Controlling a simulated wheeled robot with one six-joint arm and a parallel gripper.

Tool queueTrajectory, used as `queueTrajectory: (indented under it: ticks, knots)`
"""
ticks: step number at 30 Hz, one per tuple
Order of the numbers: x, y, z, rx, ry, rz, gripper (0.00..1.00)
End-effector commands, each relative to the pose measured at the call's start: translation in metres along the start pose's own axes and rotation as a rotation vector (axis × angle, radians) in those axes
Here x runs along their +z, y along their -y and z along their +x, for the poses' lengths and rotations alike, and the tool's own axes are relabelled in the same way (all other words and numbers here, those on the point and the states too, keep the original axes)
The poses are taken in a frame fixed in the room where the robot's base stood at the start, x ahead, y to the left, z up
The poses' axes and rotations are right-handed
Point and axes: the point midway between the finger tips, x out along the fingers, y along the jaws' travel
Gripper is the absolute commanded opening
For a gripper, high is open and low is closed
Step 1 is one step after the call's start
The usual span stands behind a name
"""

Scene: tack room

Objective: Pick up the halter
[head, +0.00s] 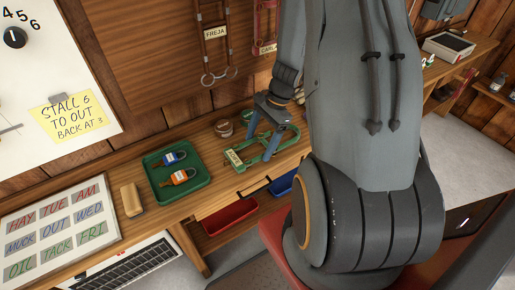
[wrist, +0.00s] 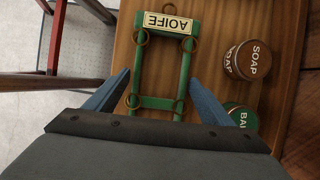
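The green halter (head: 270,149) with a cream "AOIFE" nameplate lies flat on the wooden bench, close to its front edge. It also shows in the wrist view (wrist: 157,103), with its straps, brass rings and crossbar in sight and the plate at the far end. My gripper (wrist: 159,78) is open, its two blue fingers apart on either side of the halter's near part. In the head view my gripper (head: 265,136) is over the halter and hides part of it. Nothing is held. I cannot tell the exact height of the fingertips above the bench.
A brown soap tin (wrist: 247,61) and a green balm tin (wrist: 239,117) stand right of the halter in the wrist view. A green tray (head: 203,188) with two padlocks lies left on the bench. Brown "FREJA" (head: 213,35) and red (head: 263,22) halters hang on the wall.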

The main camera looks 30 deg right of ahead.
Motion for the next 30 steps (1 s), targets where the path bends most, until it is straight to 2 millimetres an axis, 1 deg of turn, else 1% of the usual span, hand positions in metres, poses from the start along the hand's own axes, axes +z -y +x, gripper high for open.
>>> queueTrajectory:
  ticks: [1, 5, 6, 7, 14, 20, 23, 30]
  knots:
    - [0.000, 0.000, 0.000, 0.000, 0.000, 0.000, 0.66]
    - [0.000, 0.000, 0.000, 0.000, 0.000, 0.000, 0.44]
    - [0.000, 0.000, 0.000, 0.000, 0.000, 0.000, 0.38]
    - [0.000, 0.000, 0.000, 0.000, 0.000, 0.000, 0.34]
    - [0.000, 0.000, -0.001, 0.000, 0.000, 0.000, 0.34]
    - [0.003, 0.001, -0.009, -0.003, -0.001, -0.001, 0.34]
    - [0.007, 0.001, -0.019, -0.003, -0.001, -0.002, 0.34]
    - [0.023, 0.002, -0.058, -0.005, -0.002, -0.003, 0.34]
